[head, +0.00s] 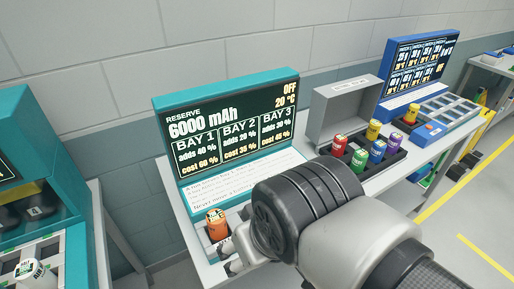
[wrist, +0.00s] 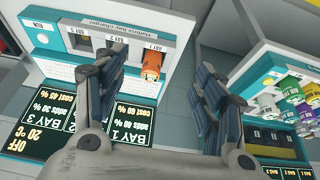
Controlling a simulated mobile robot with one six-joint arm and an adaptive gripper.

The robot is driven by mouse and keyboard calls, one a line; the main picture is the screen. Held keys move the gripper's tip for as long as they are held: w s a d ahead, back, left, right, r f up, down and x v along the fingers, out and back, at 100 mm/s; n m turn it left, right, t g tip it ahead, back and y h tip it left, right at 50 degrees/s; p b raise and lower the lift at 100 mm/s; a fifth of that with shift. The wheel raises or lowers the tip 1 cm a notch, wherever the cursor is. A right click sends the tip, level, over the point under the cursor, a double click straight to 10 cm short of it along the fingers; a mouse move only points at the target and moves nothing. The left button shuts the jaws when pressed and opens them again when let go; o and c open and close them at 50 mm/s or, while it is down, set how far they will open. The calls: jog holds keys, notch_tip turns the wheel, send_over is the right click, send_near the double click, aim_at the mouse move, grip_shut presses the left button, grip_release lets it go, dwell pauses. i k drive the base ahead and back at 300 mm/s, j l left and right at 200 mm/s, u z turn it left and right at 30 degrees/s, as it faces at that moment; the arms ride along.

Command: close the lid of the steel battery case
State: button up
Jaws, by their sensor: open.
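The steel battery case (head: 322,113) is a grey box shape on the bench to the right of the charger in the head view. Its lid (head: 350,102) stands raised at the back. Several coloured batteries, including a red one (head: 340,145) and a green one (head: 359,160), stand in front of the lid. My arm hides part of the case's front. My gripper (head: 228,257) is at the charger, left of the case and apart from it. In the wrist view my gripper (wrist: 160,72) is open, with an orange battery (wrist: 151,66) showing between its fingers, seated in bay 1.
The teal charger screen (head: 232,125) stands behind my gripper, reading Reserve 6000 mAh. A blue-framed screen (head: 422,62) stands behind the case's right side, with a compartment tray (head: 446,110) in front. Another teal unit (head: 30,125) is at the left. The floor at lower right is clear.

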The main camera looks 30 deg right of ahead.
aim_at(345, 107)
jog(key=z, duration=1.85)
